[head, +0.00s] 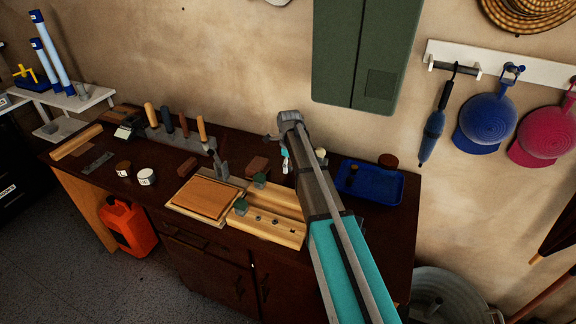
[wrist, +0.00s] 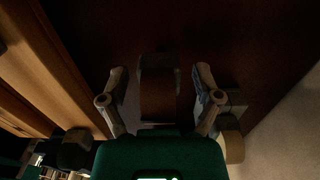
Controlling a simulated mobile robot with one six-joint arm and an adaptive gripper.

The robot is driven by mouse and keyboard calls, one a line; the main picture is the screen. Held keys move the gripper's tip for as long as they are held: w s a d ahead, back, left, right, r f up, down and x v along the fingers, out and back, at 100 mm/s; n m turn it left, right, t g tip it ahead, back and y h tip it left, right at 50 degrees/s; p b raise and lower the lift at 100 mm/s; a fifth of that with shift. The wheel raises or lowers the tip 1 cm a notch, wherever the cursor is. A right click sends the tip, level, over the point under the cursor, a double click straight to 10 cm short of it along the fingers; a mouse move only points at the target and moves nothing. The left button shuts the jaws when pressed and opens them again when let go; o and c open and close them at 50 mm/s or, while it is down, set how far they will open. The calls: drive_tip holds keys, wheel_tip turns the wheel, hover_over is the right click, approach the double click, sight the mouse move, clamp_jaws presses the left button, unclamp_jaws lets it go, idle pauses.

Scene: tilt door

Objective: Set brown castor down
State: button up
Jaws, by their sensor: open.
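In the wrist view my gripper (wrist: 160,74) is open, with one finger on each side of a brown piece (wrist: 158,98), which looks like the brown castor. Dark gaps show between the piece and both fingers, so it is not gripped. The piece lies over the dark brown bench top; the dim light hides whether its underside rests there. In the head view a brown block (head: 258,165) on the bench, just left of my gripper, seems to be the same piece. My forearm covers part of this area, and the fingertips are not clear there.
A blue tray (head: 370,187) is at the right. The wall and a green cabinet (head: 362,50) are behind.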

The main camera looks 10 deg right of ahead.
drive_tip(key=shift+w+r+p, duration=0.1)
drive_tip(key=shift+r+p, duration=5.85)
drive_tip(key=shift+r, duration=0.1)
drive_tip(key=shift+s+n, duration=0.5)
drive_tip(key=shift+s, duration=0.2)
drive_tip(key=s+n, duration=2.3)
drive_tip(key=s, duration=0.4)
drive_tip(key=shift+s+a+n, duration=0.15)
drive_tip(key=shift+s+n, duration=0.05)
drive_tip(key=shift+n, duration=0.2)
